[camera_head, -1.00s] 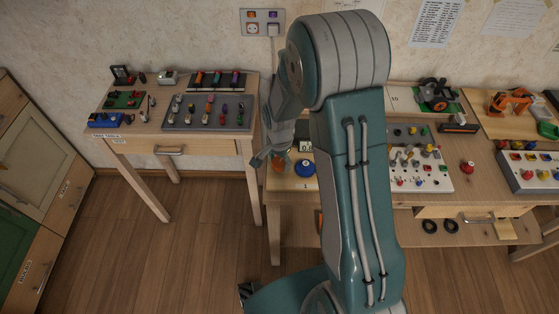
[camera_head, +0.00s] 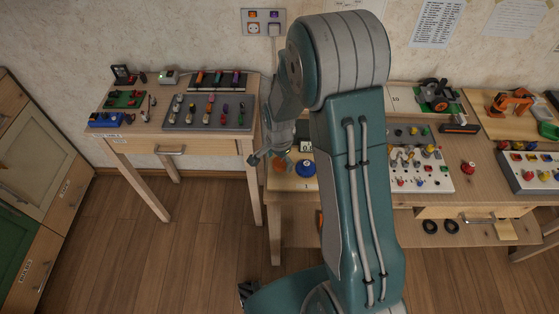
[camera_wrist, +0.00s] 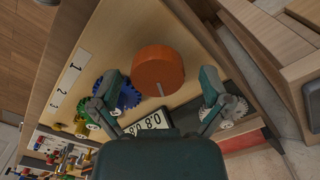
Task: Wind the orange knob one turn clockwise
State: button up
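The orange knob (camera_wrist: 158,72) is a round, thick disc with a pale mark on its side. It stands on a light wooden board (camera_wrist: 118,40) in the wrist view. In the head view the knob (camera_head: 277,167) shows small, just below my gripper (camera_head: 270,157). In the wrist view my gripper (camera_wrist: 160,98) is open, its two fingers spread wide to the lower left and lower right of the knob. I see no contact with the knob. A counter display (camera_wrist: 149,124) with digits lies near the knob, partly hidden by my gripper.
A blue knob (camera_head: 306,168) sits right of the orange one; it also shows in the wrist view (camera_wrist: 128,94), close to the left finger. A panel of switches (camera_head: 420,168) stands farther right. A separate table (camera_head: 200,146) with small parts is at left.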

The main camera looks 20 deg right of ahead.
aim_at(280, 162)
notch_tip(280, 162, up, 12)
dwell(0.7)
notch_tip(280, 162, down, 12)
jog(key=n, duration=1.8)
jog(key=shift+d, duration=0.1)
jog(key=c, duration=1.1)
